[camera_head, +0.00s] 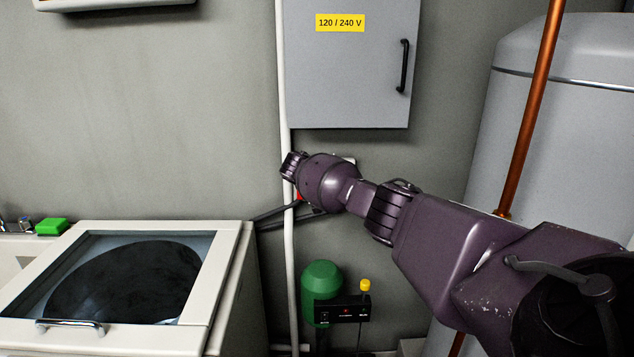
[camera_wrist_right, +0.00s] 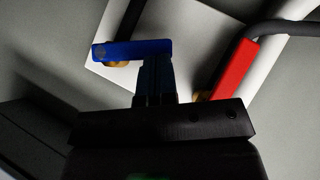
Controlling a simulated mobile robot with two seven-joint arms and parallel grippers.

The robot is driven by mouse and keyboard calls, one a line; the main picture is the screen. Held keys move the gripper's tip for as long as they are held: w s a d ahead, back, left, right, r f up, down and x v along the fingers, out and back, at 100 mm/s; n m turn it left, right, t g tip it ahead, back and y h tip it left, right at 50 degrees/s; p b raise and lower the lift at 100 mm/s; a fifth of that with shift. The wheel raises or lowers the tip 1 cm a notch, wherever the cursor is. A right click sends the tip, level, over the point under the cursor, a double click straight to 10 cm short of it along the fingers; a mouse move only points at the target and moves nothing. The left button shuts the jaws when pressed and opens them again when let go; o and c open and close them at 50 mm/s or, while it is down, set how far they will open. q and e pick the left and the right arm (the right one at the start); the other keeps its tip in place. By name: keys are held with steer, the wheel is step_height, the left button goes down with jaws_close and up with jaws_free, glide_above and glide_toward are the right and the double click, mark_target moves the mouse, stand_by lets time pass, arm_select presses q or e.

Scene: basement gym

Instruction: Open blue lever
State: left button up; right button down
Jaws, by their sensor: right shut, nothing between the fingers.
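The blue lever (camera_wrist_right: 128,50) shows in the right wrist view, lying roughly level across a pale plate (camera_wrist_right: 104,72), with a brass-coloured fitting under it. My right gripper (camera_wrist_right: 156,62) is shut and empty. Its fingertips are at the lever's right end; I cannot tell whether they touch it. A red lever (camera_wrist_right: 236,68) sits to the right of the fingers, on a dark pipe. In the head view my right arm reaches in from the right and hides the blue lever and the fingertips. My left gripper is in neither view.
In the head view a grey electrical box (camera_head: 349,75) hangs above my right wrist. A white vertical pipe (camera_head: 289,265) runs close beside it. A green tank (camera_head: 322,282) stands below, a white top-lidded washer (camera_head: 232,240) at left, and a copper pipe (camera_head: 530,105) at right.

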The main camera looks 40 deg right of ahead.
arm_select(q)
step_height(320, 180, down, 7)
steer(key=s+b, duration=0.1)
steer(key=b, duration=0.3)
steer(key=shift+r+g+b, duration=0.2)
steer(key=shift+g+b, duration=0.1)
steer(key=shift+b, duration=0.1)
arm_select(e)
steer(key=f+n+h, duration=0.1)
steer(key=h, duration=0.1)
steer(key=s+d+f+n+g+h, duration=0.1)
steer(key=f+n+h, duration=0.1)
steer(key=d+f+n+g+h, duration=0.1)
steer(key=h, duration=0.1)
steer(key=shift+s+f+n, duration=0.2)
steer(key=shift+f+n, duration=0.1)
steer(key=shift+f, duration=0.05)
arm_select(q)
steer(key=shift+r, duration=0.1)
arm_select(e)
steer(key=shift+a, duration=0.15)
